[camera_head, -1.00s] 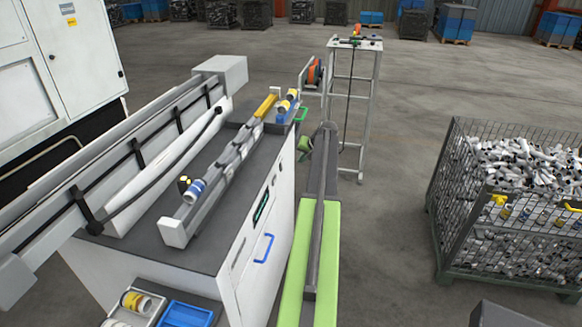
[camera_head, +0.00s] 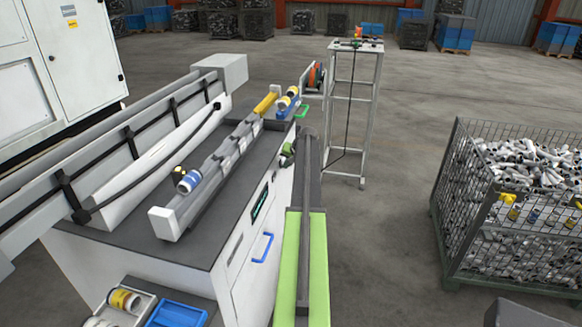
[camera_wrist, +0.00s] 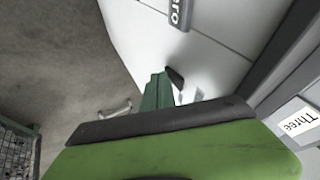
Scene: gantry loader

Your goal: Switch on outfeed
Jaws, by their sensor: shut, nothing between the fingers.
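My gripper (camera_head: 288,149) is at the far end of my arm, close to the right side of the white cabinet (camera_head: 233,264). In the wrist view its green fingers with a dark tip (camera_wrist: 172,82) are shut and empty, in front of a white panel (camera_wrist: 205,52). I cannot tell whether they touch it. A dark label ending in "ero" (camera_wrist: 180,14) and a white label reading "Three" (camera_wrist: 298,121) show there. No switch marked outfeed can be made out. The cabinet front carries a dark display (camera_head: 260,204) and a blue handle (camera_head: 262,247).
A tall metal stand (camera_head: 354,120) is beyond my arm. A mesh crate of pipe pieces (camera_head: 448,190) stands right. Open floor lies between.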

